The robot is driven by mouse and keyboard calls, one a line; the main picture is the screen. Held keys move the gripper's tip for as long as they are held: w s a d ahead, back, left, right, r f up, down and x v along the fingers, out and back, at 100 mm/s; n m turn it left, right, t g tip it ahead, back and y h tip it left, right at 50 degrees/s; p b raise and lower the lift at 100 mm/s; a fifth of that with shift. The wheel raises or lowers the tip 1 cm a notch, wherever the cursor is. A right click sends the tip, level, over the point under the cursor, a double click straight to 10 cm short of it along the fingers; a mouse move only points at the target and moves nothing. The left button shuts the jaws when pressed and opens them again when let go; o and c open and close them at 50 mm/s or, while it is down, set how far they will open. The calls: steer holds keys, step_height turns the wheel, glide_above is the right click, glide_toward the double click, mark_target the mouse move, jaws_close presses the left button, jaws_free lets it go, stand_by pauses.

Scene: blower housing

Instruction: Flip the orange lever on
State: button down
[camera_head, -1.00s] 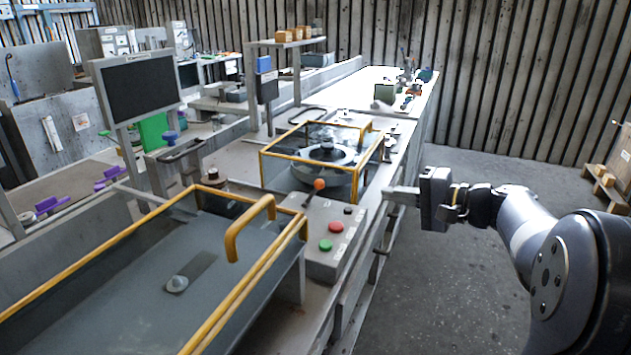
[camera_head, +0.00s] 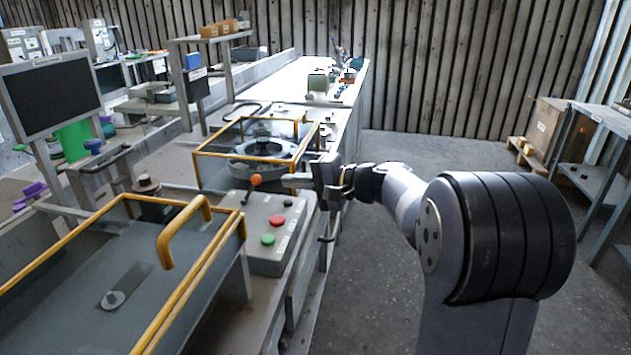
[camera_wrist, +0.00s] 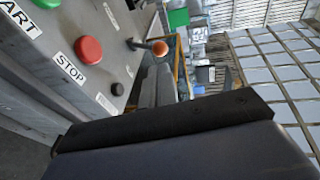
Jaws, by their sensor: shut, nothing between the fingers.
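The orange lever (camera_head: 256,179) is a short dark stalk with an orange ball tip, standing on the far part of a grey control box (camera_head: 262,258). In the wrist view the orange ball (camera_wrist: 160,48) shows just beyond my fingertips, and its stalk runs left to the panel. My gripper (camera_head: 285,180) is shut and empty, its fingers pointing left toward the ball from the right. In the head view a small gap seems to lie between fingertips and ball. In the wrist view the shut fingers (camera_wrist: 158,72) lie close to the ball; I cannot tell whether they touch it.
The box carries a red button (camera_head: 277,221), a green button (camera_head: 267,240) and a small black knob (camera_head: 288,203). A yellow-framed clear guard (camera_head: 222,156) stands behind the box, and a yellow-railed enclosure (camera_head: 190,268) with a handle is at left.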

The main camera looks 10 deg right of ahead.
mark_target(257, 179)
steer(key=x, duration=0.5)
steer(key=shift+w+a, duration=0.2)
steer(key=shift+a, duration=0.05)
steer(key=shift+p, duration=0.3)
steer(key=r+p, duration=0.1)
steer(key=p, duration=0.1)
steer(key=a+r+g+h+p, duration=0.1)
steer(key=p, duration=0.1)
steer(key=shift+w+a+p, duration=0.1)
steer(key=shift+w+p, duration=0.1)
steer(key=shift+p, duration=0.2)
steer(key=a+h+p, duration=0.1)
steer(key=p, duration=0.3)
steer(key=w+a+r+g+h+p, duration=0.1)
steer(key=h+p, duration=0.1)
steer(key=p, duration=0.2)
steer(key=shift+a+r+n, duration=0.15)
steer(key=shift+r+n, duration=0.15)
steer(key=shift+r, duration=0.05)
steer(key=a+h+p, duration=0.1)
steer(key=p, duration=0.1)
steer(key=w+a+g+p, duration=0.1)
steer(key=p, duration=0.1)
steer(key=a+h+p, duration=0.1)
steer(key=p, duration=0.2)
steer(key=shift+w+a+f+g+h, duration=0.15)
steer(key=shift+w+a+g+h, duration=0.15)
steer(key=shift+a, duration=0.1)
